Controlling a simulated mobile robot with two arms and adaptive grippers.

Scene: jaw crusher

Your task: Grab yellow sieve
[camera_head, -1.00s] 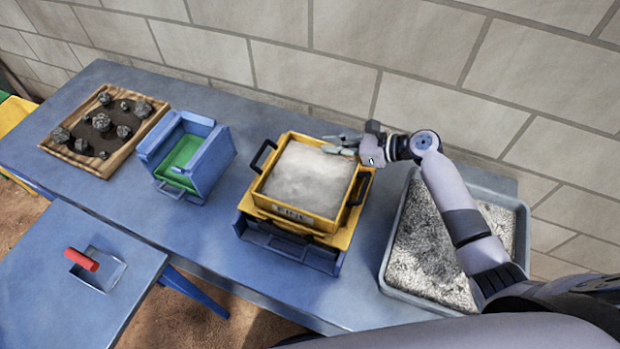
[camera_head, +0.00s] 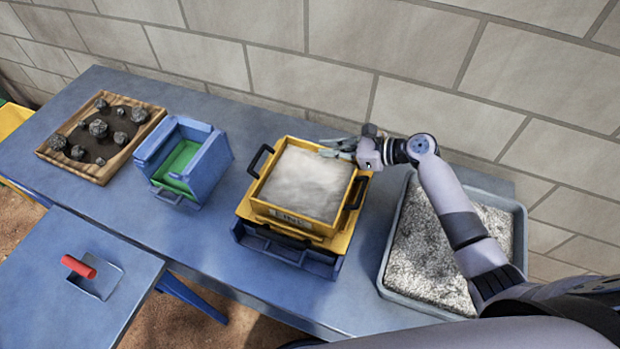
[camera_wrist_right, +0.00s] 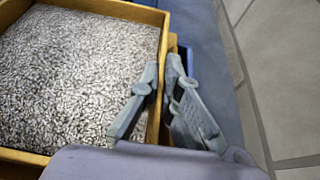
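The yellow sieve (camera_head: 282,214) is a square tray filled with pale granular material. It has black handles on its left and right sides and sits on a yellow and blue base. My right gripper (camera_head: 328,147) is at the sieve's back right corner. In the right wrist view, its two fingers (camera_wrist_right: 162,68) are apart, one on each side of the sieve's side wall (camera_wrist_right: 163,45). I cannot tell whether they touch the wall. My left gripper is not in view.
A grey tray of gravel (camera_head: 388,262) stands to the right under my right arm. A blue box with a green inside (camera_head: 205,170) and a wooden tray of rocks (camera_head: 97,176) stand left. A red-handled scoop (camera_head: 78,266) lies on the front-left table. The brick wall (camera_head: 420,60) is close behind.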

